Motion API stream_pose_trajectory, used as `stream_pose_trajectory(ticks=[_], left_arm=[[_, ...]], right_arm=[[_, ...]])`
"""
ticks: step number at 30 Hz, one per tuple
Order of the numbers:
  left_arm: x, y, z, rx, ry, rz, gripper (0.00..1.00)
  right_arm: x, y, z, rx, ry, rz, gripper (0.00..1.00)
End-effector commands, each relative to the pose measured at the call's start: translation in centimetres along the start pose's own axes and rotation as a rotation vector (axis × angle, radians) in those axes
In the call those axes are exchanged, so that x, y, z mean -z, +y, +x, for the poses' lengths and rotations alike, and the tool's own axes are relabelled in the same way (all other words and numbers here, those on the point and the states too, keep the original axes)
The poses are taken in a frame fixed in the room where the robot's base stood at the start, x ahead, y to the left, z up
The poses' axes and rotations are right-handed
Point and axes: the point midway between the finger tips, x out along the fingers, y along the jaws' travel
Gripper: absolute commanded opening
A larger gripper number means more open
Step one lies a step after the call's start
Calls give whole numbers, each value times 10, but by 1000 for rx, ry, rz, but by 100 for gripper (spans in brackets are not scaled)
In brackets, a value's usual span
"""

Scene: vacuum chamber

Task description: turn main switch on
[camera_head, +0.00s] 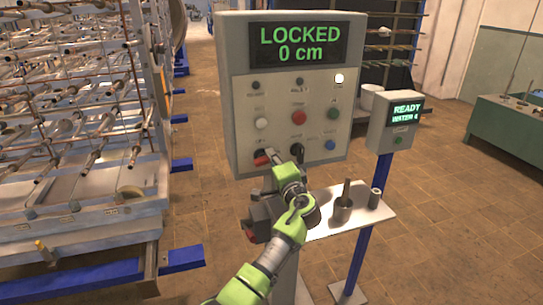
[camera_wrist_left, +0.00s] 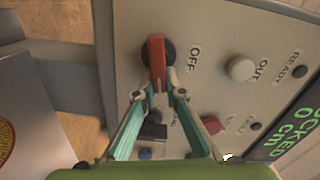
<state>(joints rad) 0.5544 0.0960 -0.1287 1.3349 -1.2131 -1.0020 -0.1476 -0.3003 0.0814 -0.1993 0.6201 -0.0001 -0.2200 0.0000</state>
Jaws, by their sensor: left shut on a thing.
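The main switch (camera_head: 262,158) is a red handle on a black round base, low on the left of the grey control panel (camera_head: 240,110). In the left wrist view the red handle (camera_wrist_left: 157,60) shows close up, beside the printed word OFF. My left gripper (camera_wrist_left: 157,88) is shut on the lower end of the handle, one finger on each side. In the head view my left gripper (camera_head: 276,160) reaches up to the panel and partly hides the switch. My right gripper is not in view.
The panel display (camera_head: 297,45) reads LOCKED 0 cm. A black knob (camera_head: 297,150), a blue button (camera_head: 330,145) and a red button (camera_head: 299,118) are close by. A small READY box (camera_head: 397,122) and a shelf with metal parts (camera_head: 375,217) stand right. A rack (camera_head: 70,120) fills the left.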

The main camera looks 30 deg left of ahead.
Motion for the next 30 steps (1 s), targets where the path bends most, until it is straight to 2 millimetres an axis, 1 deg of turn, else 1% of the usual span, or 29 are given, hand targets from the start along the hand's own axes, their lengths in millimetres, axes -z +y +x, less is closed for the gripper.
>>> stream_pose_trajectory(ticks=[6,12,29,30], left_arm=[[0,4,0,-2,0,132,0],[-1,7,-1,-3,0,202,0],[-1,9,-1,-3,0,234,0],[-1,9,-1,-3,0,234,13]], right_arm=[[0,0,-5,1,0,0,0],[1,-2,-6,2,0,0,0],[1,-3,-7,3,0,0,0],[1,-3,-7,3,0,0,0]])
